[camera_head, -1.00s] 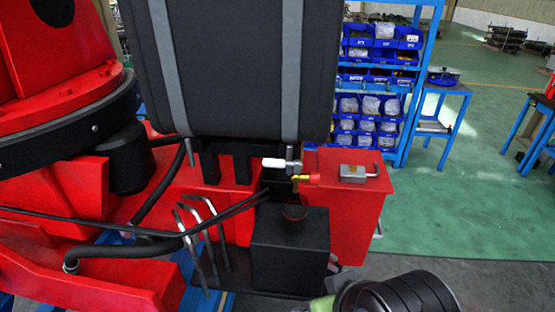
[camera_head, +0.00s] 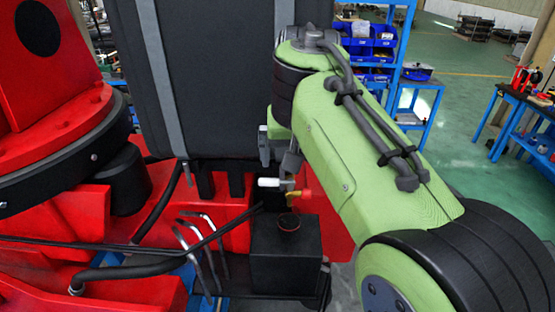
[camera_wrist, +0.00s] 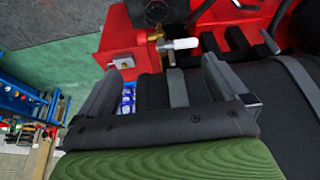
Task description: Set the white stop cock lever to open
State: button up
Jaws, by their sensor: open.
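The white stop cock lever (camera_head: 269,183) lies sideways on the valve between the black tank and the red machine body. In the wrist view the lever (camera_wrist: 181,44) points right from a brass fitting (camera_wrist: 155,37). My gripper (camera_head: 279,160) is close above and behind the lever in the head view, partly hidden by my arm. In the wrist view my gripper (camera_wrist: 162,66) is open, its two fingers spread apart. The lever shows beyond the gap between the fingertips. Nothing is held, and I see no contact with the lever.
The black tank (camera_head: 200,80) stands close beside the gripper. A red box with a metal padlock (camera_wrist: 122,64) is beside the valve. Black hoses (camera_head: 130,245) and bent metal rods (camera_head: 195,250) are at the left. Blue shelves with bins (camera_head: 383,38) stand behind.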

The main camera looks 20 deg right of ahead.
aim_at(277, 182)
jog(key=w+a+r, duration=0.3)
jog(key=shift+m, duration=0.3)
jog(key=b+x, duration=0.1)
jog(key=x, duration=0.4)
jog(key=b+x, duration=0.1)
jog(key=x, duration=0.4)
jog(key=b+x, duration=0.2)
jog(key=x, duration=0.4)
jog(key=shift+d, duration=0.35)
jog(key=shift+r, duration=0.1)
jog(key=shift+c, duration=0.5)
